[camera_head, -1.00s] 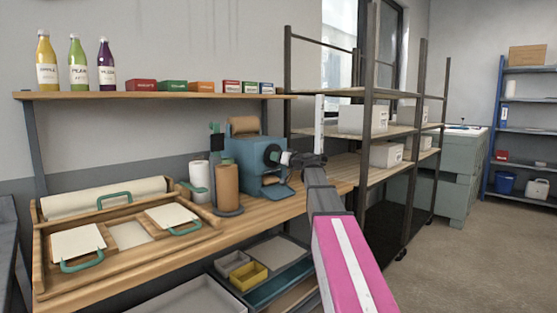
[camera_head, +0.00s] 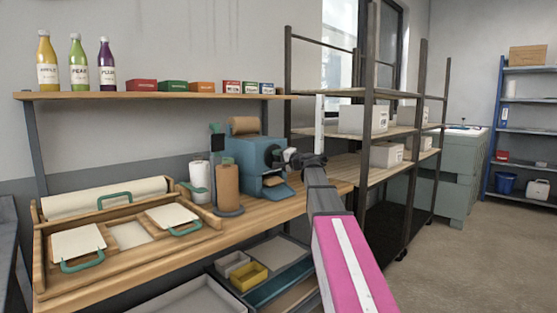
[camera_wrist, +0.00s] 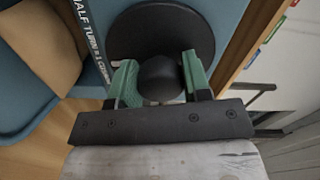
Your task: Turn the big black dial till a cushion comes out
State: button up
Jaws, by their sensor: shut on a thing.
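The big black dial (camera_wrist: 160,30) is a round disc on the side of the blue machine (camera_head: 242,152), with a rounded knob (camera_wrist: 161,76) standing out from it. In the wrist view my gripper (camera_wrist: 160,78) has its green fingers on either side of the knob, shut on it. A brown paper roll (camera_head: 243,125) sits on top of the machine. Brown paper lies at the machine's lower front opening. White lettering beside the dial reads in part "HALF TURN = 1". I cannot make out a separate cushion.
A white roll (camera_head: 199,176) and a brown roll (camera_head: 228,187) stand left of the machine on the wooden bench. A wooden tray (camera_head: 120,249) with green-handled lids lies farther left. A metal shelf (camera_head: 371,130) with white boxes stands close on the right.

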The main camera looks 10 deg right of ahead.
jog(key=shift+m, duration=2.3)
jog(key=o, duration=0.9)
jog(key=v, duration=1.1)
jog(key=shift+w, duration=0.1)
